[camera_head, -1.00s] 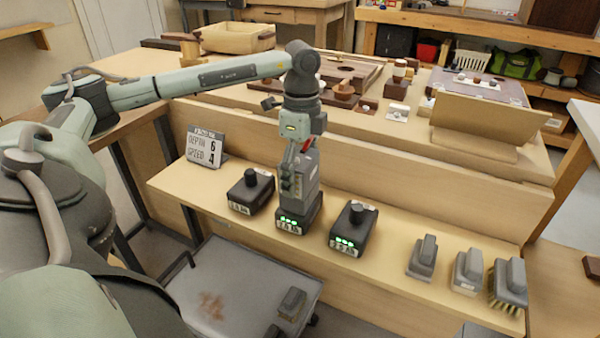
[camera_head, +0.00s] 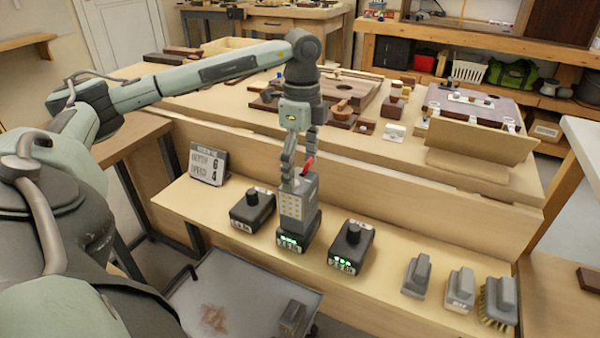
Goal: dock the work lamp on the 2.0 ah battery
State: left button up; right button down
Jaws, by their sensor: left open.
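The work lamp (camera_head: 298,205), a grey block with a panel of small lights and a red part on top, stands upright on the middle battery (camera_head: 307,238). That battery shows green lights; its label is too small to read surely. A second battery (camera_head: 252,210) stands to the left and a third (camera_head: 350,247), with green lights, to the right, each with a dark knob on top. My left gripper (camera_head: 299,160) points down, open, just above the lamp, its fingers close to the lamp's top. Whether the fingertips still touch the lamp, I cannot tell. My right gripper is not in view.
Several grey-handled brushes or blocks (camera_head: 459,289) stand at the shelf's right end. A sign (camera_head: 208,164) reading depth 6, speed 4 stands at its left. The raised bench behind holds wooden parts. A grey tray cart (camera_head: 240,290) is below in front.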

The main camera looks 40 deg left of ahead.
pick_arm(q)
jog(key=shift+r, duration=1.85)
jog(key=shift+f, duration=0.1)
